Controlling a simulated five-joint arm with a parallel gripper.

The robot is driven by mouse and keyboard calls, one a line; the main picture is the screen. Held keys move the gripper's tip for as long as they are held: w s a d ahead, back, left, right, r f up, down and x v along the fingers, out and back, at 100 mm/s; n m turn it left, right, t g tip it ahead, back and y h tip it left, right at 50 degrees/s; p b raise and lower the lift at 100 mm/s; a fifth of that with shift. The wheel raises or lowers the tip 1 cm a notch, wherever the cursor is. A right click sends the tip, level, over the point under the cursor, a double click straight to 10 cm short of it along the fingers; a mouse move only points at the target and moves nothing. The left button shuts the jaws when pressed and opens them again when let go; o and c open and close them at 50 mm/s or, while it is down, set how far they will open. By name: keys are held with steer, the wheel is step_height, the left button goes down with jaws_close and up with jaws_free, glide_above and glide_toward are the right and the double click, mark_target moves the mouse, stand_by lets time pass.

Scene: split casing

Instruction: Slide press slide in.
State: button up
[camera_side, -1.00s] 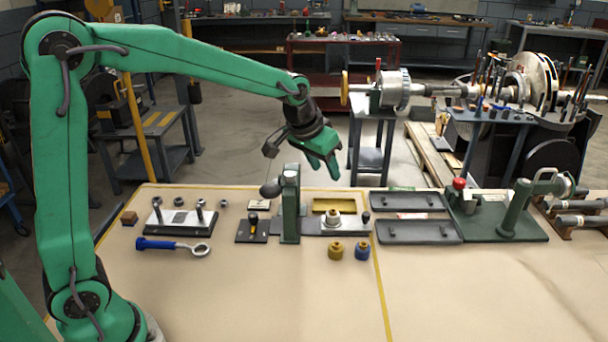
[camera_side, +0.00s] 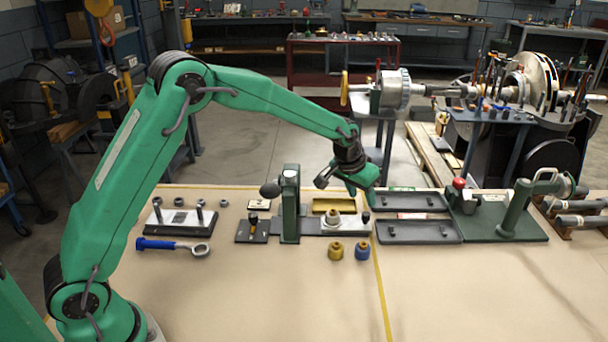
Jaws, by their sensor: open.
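The press is a green upright column (camera_side: 290,205) with a black ball-ended lever (camera_side: 271,190) on its left. A flat metal slide (camera_side: 312,226) runs right from the column's foot, with a round metal piece (camera_side: 333,222) on it, out to the right of the column. A small dark knob (camera_side: 366,217) stands at the slide's right end. My gripper (camera_side: 369,205) is open and points down just above this knob and the slide's right end. Whether it touches the knob cannot be told.
Two dark trays (camera_side: 418,232) lie right of the slide, beside a green fixture with a red knob (camera_side: 459,184). A brass bushing (camera_side: 335,250) and a blue bushing (camera_side: 362,251) stand in front. A bolt plate (camera_side: 180,222) and blue-handled wrench (camera_side: 172,245) lie left. The front table is clear.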

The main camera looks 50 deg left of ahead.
mark_target(366, 214)
steer(key=shift+f, duration=0.1)
steer(key=shift+x, duration=3.75)
steer(key=shift+w+a, duration=0.1)
steer(key=shift+a, duration=0.05)
jaws_close()
